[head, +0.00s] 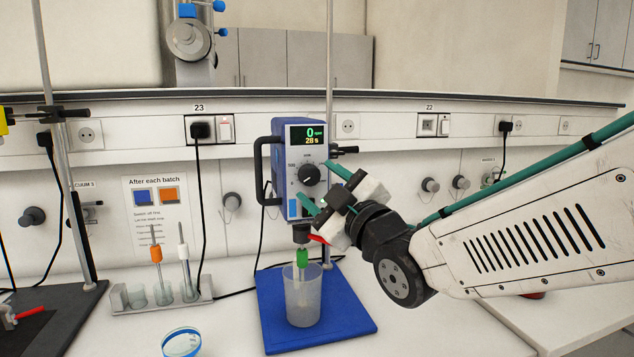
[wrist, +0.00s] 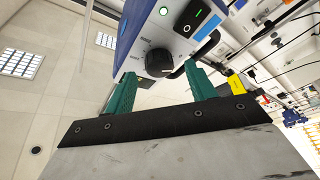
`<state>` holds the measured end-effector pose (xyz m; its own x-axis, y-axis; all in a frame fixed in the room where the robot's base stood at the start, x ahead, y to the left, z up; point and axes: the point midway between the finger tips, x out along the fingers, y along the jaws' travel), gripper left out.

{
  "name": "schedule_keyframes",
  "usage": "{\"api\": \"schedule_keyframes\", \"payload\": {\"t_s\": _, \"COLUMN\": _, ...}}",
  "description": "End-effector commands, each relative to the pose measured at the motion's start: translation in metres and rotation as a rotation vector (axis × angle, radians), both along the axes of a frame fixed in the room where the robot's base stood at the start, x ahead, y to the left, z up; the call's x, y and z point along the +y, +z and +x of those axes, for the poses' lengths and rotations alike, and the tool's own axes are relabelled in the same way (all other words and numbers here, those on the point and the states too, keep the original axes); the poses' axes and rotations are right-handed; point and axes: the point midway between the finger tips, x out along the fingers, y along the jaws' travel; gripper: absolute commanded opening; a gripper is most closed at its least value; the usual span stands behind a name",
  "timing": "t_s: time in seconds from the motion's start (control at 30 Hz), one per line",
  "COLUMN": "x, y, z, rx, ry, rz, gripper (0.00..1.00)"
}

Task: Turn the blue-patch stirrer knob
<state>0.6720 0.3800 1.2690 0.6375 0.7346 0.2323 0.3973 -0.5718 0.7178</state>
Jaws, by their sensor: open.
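The stirrer (head: 290,140) has a blue housing with a pale front, and its display reads 0 and 28 s. A small blue patch (head: 292,207) shows low on its front. Its black round knob (head: 309,174) sits below the display. The knob also shows in the wrist view (wrist: 157,58), between and just beyond the fingertips. My gripper (head: 323,188) is open, with teal fingers, in front of the knob. In the wrist view, the gripper (wrist: 159,74) has one finger on each side of the knob. I cannot tell whether either finger touches it.
A clear beaker (head: 302,308) stands on the blue base plate (head: 350,330), under a shaft with a green collar (head: 302,257). A rack (head: 190,303) holds orange- and white-collared stirring rods. A blue-rimmed dish (head: 182,342) is in front. A posted sign (head: 160,215) hangs behind.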

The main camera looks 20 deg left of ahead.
Motion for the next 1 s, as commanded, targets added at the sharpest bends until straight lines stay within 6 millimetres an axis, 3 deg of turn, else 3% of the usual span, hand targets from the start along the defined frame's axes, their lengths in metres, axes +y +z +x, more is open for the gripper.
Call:
{"api": "schedule_keyframes", "payload": {"t_s": 0.33, "x": -0.039, "y": -0.012, "z": -0.034, "rx": -0.001, "ry": -0.001, "rz": 0.001, "gripper": 0.56}}
{"api": "schedule_keyframes", "payload": {"t_s": 0.77, "x": -0.043, "y": -0.014, "z": -0.037, "rx": 0.008, "ry": 0.002, "rz": 0.005, "gripper": 0.56}}
{"api": "schedule_keyframes", "payload": {"t_s": 0.87, "x": -0.043, "y": -0.028, "z": -0.034, "rx": 0.08, "ry": -0.003, "rz": -0.02, "gripper": 0.56}}
{"api": "schedule_keyframes", "payload": {"t_s": 1.0, "x": -0.05, "y": -0.081, "z": -0.027, "rx": 0.329, "ry": -0.051, "rz": -0.128, "gripper": 0.56}}
